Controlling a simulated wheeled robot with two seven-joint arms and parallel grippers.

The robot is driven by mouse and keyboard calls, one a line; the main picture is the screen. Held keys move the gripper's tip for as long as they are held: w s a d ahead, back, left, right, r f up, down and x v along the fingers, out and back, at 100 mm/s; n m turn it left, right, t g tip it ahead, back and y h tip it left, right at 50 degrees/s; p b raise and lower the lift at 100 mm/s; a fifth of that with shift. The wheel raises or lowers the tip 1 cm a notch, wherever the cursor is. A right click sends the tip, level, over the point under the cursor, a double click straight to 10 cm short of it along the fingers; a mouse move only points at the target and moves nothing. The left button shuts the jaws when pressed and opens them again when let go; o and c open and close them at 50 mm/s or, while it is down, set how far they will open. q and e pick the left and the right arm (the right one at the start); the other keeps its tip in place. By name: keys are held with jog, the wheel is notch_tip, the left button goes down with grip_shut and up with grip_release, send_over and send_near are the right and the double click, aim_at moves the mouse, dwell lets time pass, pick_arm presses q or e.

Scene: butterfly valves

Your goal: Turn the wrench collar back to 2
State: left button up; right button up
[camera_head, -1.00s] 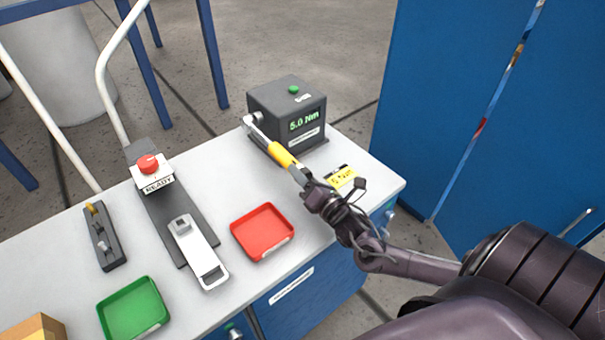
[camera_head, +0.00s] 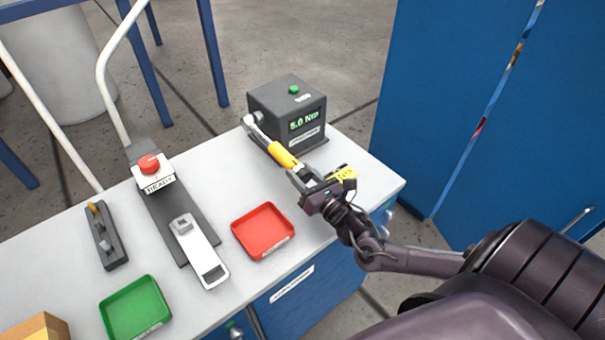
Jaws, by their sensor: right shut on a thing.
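The torque wrench (camera_head: 283,155) has a yellow grip and a metal head. Its head end sits at the side of the dark grey tester box (camera_head: 286,108), whose green display reads 5.0 Nm. My right gripper (camera_head: 306,182) is shut on the near end of the wrench, where the collar (camera_head: 298,171) is; the gripper hides most of that end and any scale on it. A black and yellow label (camera_head: 345,173) lies on the bench just behind the gripper, partly covered by it. My left gripper is not in view.
A red tray (camera_head: 263,231) and a green tray (camera_head: 135,308) lie on the bench (camera_head: 225,180). A fixture with a red button (camera_head: 149,164) and READY sign stands left. A small grey block (camera_head: 106,236) with pegs is farther left. Blue cabinets (camera_head: 480,110) stand at the right.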

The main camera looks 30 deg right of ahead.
aim_at(306, 181)
jog(key=shift+f, duration=0.15)
jog(key=o, duration=1)
jog(key=shift+c, duration=0.2)
jog(key=s, duration=0.2)
jog(key=s+b, duration=0.1)
jog(key=s, duration=0.3)
jog(key=shift+s+d+f, duration=0.2)
jog(key=shift+s+f, duration=0.05)
jog(key=shift+f, duration=0.15)
jog(key=shift+s+b, duration=0.35)
jog(key=shift+s, duration=0.3)
